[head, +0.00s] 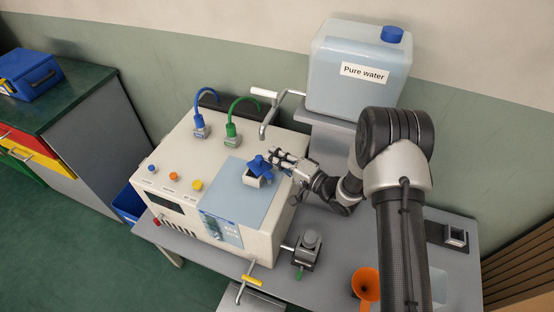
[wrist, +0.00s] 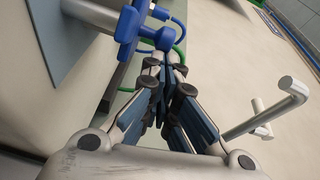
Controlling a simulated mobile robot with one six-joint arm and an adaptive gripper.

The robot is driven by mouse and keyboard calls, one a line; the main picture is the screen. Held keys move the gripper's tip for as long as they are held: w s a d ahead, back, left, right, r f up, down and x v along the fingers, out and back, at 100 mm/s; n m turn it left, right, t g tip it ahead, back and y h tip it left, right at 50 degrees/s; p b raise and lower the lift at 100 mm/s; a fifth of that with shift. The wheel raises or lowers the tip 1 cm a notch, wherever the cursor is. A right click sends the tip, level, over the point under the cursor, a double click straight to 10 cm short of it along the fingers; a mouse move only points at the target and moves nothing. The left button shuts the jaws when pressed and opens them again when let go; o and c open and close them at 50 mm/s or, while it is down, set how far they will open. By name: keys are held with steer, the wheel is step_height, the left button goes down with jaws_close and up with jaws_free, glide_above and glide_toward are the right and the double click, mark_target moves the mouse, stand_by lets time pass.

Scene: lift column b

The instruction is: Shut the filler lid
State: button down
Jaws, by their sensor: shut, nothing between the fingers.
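The filler lid (head: 259,163) is blue and sits at the top of a small white filler neck (head: 256,180) on the light-blue panel of the machine. It looks tilted up, with part of the white neck showing below it; its exact angle is hard to tell. In the wrist view the blue lid (wrist: 125,25) is at the top, with a rounded blue end close to the fingertips. My gripper (head: 277,158) is shut and empty, just right of the lid. Its fingertips (wrist: 165,62) are together beside the blue part; I cannot tell whether they touch it.
A bent metal spout (head: 266,124) stands behind my gripper. Blue (head: 200,118) and green (head: 233,128) hoses rise at the machine's back. A pure water tank (head: 335,90) stands on a shelf behind. An orange funnel (head: 367,285) is at the bench front.

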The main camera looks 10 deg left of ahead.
steer(key=g, duration=0.1)
steer(key=n+g+y, duration=0.1)
steer(key=shift+w+a+f+n+g, duration=0.1)
steer(key=shift+a+n+g, duration=0.2)
steer(key=shift+a, duration=0.05)
steer(key=shift+s+a, duration=0.2)
steer(key=shift+a, duration=0.5)
stand_by(1.4)
